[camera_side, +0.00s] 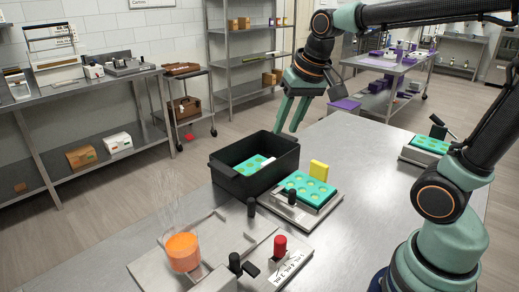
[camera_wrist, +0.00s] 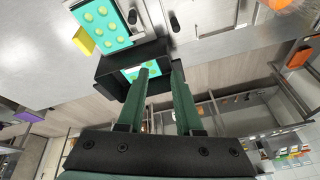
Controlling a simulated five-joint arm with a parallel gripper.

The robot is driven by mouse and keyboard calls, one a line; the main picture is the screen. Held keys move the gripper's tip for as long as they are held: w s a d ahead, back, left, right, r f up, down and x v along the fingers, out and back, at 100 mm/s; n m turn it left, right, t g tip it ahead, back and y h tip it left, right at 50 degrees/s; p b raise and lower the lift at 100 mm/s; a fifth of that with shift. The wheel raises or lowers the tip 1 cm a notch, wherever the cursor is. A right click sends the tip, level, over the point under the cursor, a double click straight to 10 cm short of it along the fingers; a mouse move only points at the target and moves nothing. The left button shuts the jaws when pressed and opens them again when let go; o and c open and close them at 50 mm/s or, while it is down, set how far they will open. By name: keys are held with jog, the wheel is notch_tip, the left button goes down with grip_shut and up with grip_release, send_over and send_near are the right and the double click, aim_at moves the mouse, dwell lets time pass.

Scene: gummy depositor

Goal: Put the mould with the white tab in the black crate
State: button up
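The black crate (camera_side: 231,184) stands on the metal table left of centre. A teal mould (camera_side: 246,166) with round cavities lies inside it, and a white tab (camera_side: 268,161) shows at its right end. In the wrist view, the mould (camera_wrist: 133,73) shows inside the crate (camera_wrist: 108,69), partly hidden by a finger. My gripper (camera_side: 287,129) is above the far side of the crate, fingers pointing down, apart from the mould. In the wrist view, my gripper (camera_wrist: 161,68) has its fingers spread with nothing between them.
A teal mould with a yellow tab (camera_side: 319,170) sits on a metal stand right of the crate. Another teal mould (camera_side: 430,145) is at the far right. A beaker of orange liquid (camera_side: 183,252) and a red knob (camera_side: 280,245) are in front. The table's middle right is clear.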

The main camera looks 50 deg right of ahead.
jog(key=s+a+f+n+t, duration=0.1)
jog(key=s+a+f+n, duration=0.1)
jog(key=s+n, duration=0.2)
jog(key=shift+s+a+f+n, duration=0.15)
jog(key=shift+s+a+n, duration=0.2)
jog(key=shift+s, duration=0.8)
